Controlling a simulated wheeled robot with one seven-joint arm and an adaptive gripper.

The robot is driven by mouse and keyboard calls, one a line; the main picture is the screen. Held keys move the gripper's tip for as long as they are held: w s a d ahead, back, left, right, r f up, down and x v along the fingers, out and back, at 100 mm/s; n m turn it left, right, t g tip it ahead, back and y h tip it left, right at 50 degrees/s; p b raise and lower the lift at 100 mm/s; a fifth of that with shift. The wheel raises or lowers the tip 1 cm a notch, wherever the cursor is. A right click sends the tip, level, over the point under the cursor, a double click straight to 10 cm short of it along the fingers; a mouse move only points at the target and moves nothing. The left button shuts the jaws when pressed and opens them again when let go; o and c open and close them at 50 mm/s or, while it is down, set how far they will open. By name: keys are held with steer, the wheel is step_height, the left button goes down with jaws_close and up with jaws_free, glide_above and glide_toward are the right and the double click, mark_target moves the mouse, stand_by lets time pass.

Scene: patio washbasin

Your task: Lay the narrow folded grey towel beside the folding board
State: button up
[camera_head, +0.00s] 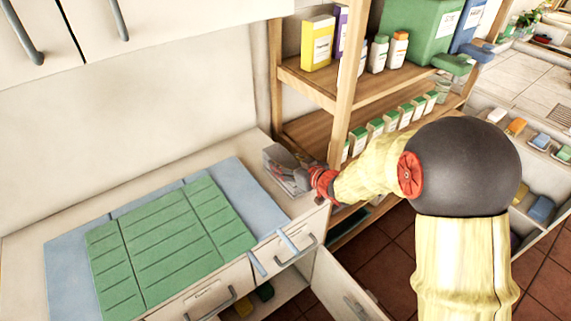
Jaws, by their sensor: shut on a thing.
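The folding board, as I take it, is the green panelled board (165,244) lying flat on the counter over a blue sheet (70,260). A grey folded bundle (279,157), which looks like the narrow grey towel, is at the counter's right end, to the right of the blue sheet and apart from the green board. My gripper (300,172) reaches in from the right and is shut on this bundle. The fingers and the bundle overlap in the picture, so I cannot tell whether its underside touches the counter.
A wooden shelf unit (341,90) with boxes and bottles stands close behind my gripper. Wall cabinets (190,12) hang above the counter. Below, a cabinet door (345,290) stands open. A narrow bare counter strip (25,265) shows at the left.

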steer(key=shift+f, duration=0.15)
steer(key=o, duration=1.3)
